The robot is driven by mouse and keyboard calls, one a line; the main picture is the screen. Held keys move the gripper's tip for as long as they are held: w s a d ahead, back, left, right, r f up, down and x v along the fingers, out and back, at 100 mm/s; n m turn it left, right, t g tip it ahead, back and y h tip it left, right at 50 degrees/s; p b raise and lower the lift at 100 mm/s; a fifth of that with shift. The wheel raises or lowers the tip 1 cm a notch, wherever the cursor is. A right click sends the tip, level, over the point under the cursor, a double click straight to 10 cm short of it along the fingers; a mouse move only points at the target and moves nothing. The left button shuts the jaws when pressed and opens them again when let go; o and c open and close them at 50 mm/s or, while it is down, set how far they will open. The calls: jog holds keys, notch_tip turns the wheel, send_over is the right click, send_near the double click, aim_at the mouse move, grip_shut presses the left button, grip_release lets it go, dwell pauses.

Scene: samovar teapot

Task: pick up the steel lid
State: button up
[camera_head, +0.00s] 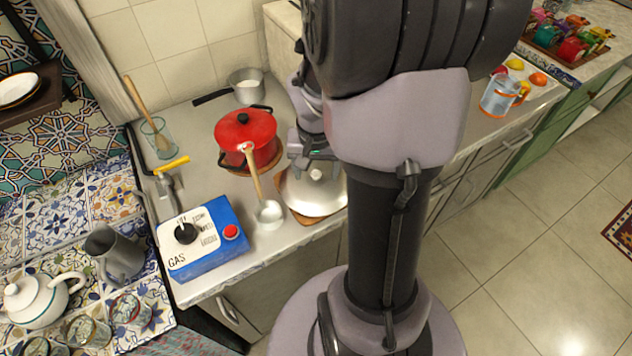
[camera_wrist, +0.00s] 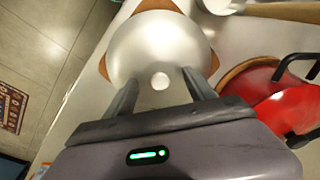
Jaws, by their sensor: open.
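The steel lid (camera_head: 313,190) is a silver dome with a pale round knob on top. It sits on a brown wooden board on the counter, partly hidden by my arm in the head view. In the wrist view the lid (camera_wrist: 160,45) fills the upper middle, with its knob (camera_wrist: 160,81) between my two fingers. My gripper (camera_wrist: 160,84) is open, with one finger on each side of the knob and a gap to both. I cannot tell how high the fingertips are above the dome.
A red pot (camera_head: 247,135) with black handles stands close beside the lid; it also shows in the wrist view (camera_wrist: 275,97). A ladle (camera_head: 267,211) with a wooden handle leans near it. A blue gas box (camera_head: 203,238) and a small saucepan (camera_head: 247,88) are on the counter.

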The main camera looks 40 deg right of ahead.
jog(key=shift+s, duration=0.1)
grip_shut()
jog(key=shift+a+f, duration=0.1)
